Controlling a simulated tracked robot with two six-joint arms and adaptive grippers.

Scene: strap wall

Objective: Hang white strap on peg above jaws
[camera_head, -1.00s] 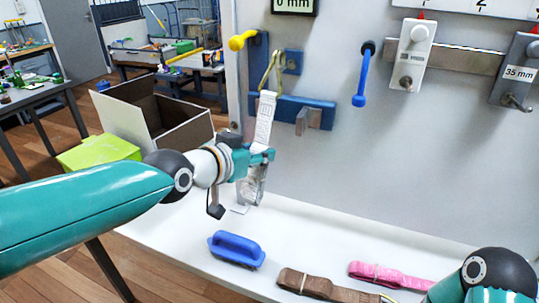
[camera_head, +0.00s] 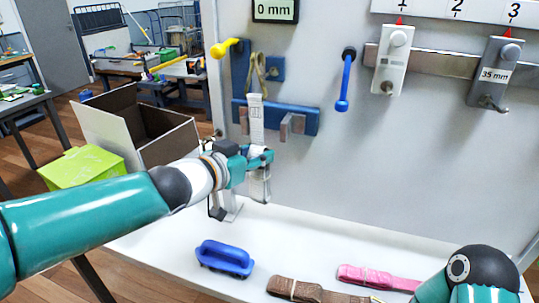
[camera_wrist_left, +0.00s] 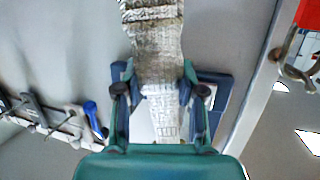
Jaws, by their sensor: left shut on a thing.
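The white strap (camera_head: 256,118) hangs upright in my left gripper (camera_head: 263,160), in front of the wall. The gripper is shut on it, and the lower part of the strap hangs below the fingers. In the left wrist view the strap (camera_wrist_left: 158,50) passes between the two fingers (camera_wrist_left: 159,105). An olive loop (camera_head: 257,70) shows above the strap, beside a small blue block (camera_head: 275,68) on the wall. Any peg there is hard to make out. The metal jaws (camera_head: 291,125) sit on a blue plate (camera_head: 312,120) below, partly behind the strap. My right gripper is out of view.
A yellow-ended peg (camera_head: 220,48) is left of the loop and a blue handle (camera_head: 345,82) is to the right. On the white shelf lie a blue-handled tool (camera_head: 225,258), a brown strap (camera_head: 310,290) and a pink strap (camera_head: 378,276). An open box (camera_head: 140,128) stands left.

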